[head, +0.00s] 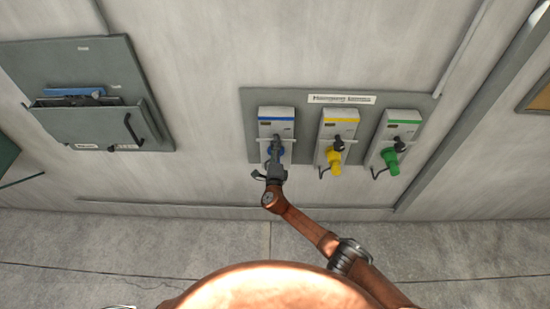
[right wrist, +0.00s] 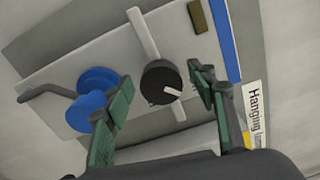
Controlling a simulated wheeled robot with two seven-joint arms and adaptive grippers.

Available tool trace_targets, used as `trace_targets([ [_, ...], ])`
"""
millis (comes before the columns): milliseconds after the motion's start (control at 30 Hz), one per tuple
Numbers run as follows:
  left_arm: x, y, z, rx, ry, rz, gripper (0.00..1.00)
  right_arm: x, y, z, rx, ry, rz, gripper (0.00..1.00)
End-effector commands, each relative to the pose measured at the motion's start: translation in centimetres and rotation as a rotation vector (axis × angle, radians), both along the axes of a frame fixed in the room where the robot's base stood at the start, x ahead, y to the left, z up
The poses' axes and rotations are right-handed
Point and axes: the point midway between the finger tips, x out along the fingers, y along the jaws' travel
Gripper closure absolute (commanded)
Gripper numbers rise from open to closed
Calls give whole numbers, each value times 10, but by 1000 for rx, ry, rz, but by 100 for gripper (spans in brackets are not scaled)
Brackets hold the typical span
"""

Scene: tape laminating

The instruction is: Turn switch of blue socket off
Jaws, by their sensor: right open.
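The blue socket (head: 276,118) is a light grey wall box with a blue stripe, leftmost of three. In the right wrist view its face (right wrist: 75,62) carries a round black switch knob (right wrist: 158,80) with a white pointer mark and a blue plug (right wrist: 92,101). My right gripper (head: 275,150) is in front of this box and hides its knob and part of its plug in the head view. In the right wrist view the open gripper (right wrist: 163,76) has one green-padded finger on each side of the knob. Contact cannot be told. My left gripper is not in view.
A yellow-striped socket (head: 341,122) and a green-striped socket (head: 403,122) stand close to the right on the same grey panel (head: 308,120). A grey wall holder (head: 90,55) with a blue item is at the left. The wall between is clear.

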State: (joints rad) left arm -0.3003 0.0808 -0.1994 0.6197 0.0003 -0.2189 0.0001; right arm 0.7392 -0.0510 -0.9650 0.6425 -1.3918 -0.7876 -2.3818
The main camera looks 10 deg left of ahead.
Motion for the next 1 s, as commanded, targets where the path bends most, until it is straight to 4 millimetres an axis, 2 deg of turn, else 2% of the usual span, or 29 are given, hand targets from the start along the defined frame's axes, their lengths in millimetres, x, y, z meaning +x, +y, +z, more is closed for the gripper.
trace_targets([
  [167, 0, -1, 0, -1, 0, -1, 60, -23, -4, -2, 4, 3, -1, 48],
  [400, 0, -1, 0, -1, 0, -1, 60, -68, -8, -2, 3, 2, -1, 48],
  [600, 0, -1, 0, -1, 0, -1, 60, -99, -11, -1, 1, 1, -1, 48],
  [767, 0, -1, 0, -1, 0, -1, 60, -111, -11, 0, 0, 0, 0, 48],
  [1000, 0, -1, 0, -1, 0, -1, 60, -113, -12, 0, -1, 0, 0, 48],
])
